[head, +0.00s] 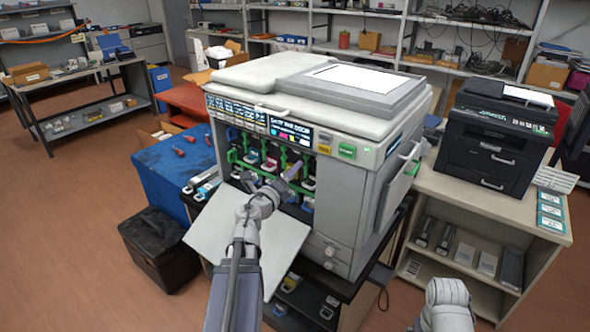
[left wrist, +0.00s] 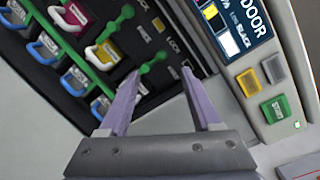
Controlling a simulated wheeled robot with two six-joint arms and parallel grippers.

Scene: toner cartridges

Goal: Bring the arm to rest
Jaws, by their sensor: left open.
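The copier's front door (head: 225,225) is folded down beneath my left arm. Part of my right arm shows at the lower right; its gripper is out of view.
A blue cart (head: 172,168) with small items stands left of the copier, with a black bin (head: 158,250) before it. A smaller black printer (head: 495,130) sits on a shelf unit (head: 455,205) to the right. Open floor (head: 75,220) lies at the left.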

